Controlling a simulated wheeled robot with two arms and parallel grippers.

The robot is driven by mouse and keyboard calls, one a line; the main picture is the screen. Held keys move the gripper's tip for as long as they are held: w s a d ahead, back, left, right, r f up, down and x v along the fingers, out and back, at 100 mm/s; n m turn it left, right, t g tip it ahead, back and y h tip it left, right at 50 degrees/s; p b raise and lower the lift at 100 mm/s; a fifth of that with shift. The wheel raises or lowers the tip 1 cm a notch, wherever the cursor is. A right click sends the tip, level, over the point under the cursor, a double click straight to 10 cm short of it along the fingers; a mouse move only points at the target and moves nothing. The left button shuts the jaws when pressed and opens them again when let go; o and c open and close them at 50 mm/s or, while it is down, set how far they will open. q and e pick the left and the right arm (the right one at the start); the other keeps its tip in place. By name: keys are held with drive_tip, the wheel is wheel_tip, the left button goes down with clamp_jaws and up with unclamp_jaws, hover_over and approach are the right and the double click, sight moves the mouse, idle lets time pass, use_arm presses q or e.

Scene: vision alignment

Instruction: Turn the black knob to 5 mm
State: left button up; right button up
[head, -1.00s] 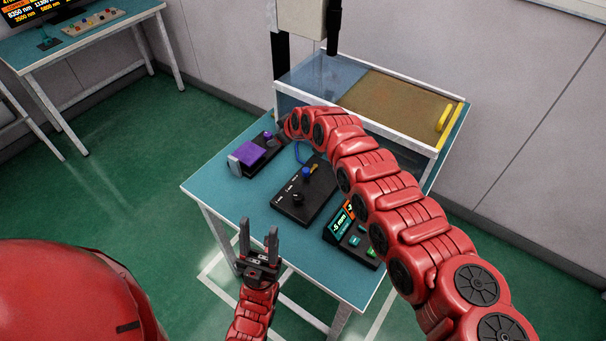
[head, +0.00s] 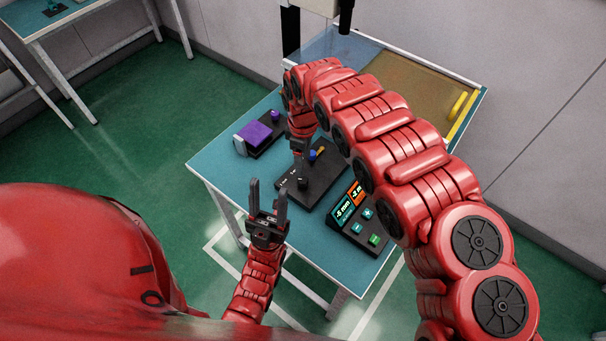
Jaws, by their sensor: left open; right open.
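The black knob (head: 302,184) stands on a flat black control box (head: 321,191) on the teal table. A blue knob (head: 312,155) stands farther back on the same box. My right gripper (head: 298,153) points down over the back left part of the box, behind the black knob and apart from it. It is small in view, and its jaws look empty. My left gripper (head: 268,200) is open and empty at the table's front left edge, fingers pointing up in the picture. A display unit (head: 362,222) to the right shows a teal "-5 mm" field and an orange field, partly hidden.
A purple block (head: 254,134) on a black base with a purple knob (head: 275,115) stands at the back left. A clear-and-brown topped case with a yellow handle (head: 458,106) stands at the back. My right arm covers the table's right side.

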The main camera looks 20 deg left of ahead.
sight(303, 179)
wheel_tip(303, 179, down, 8)
drive_tip(key=shift+s+a+r+p, duration=0.1)
drive_tip(key=shift+a+r+p, duration=0.1)
drive_tip(key=shift+p, duration=0.1)
drive_tip(key=shift+d+f, duration=0.2)
drive_tip(key=shift+f, duration=0.5)
drive_tip(key=shift+c, duration=0.2)
clamp_jaws()
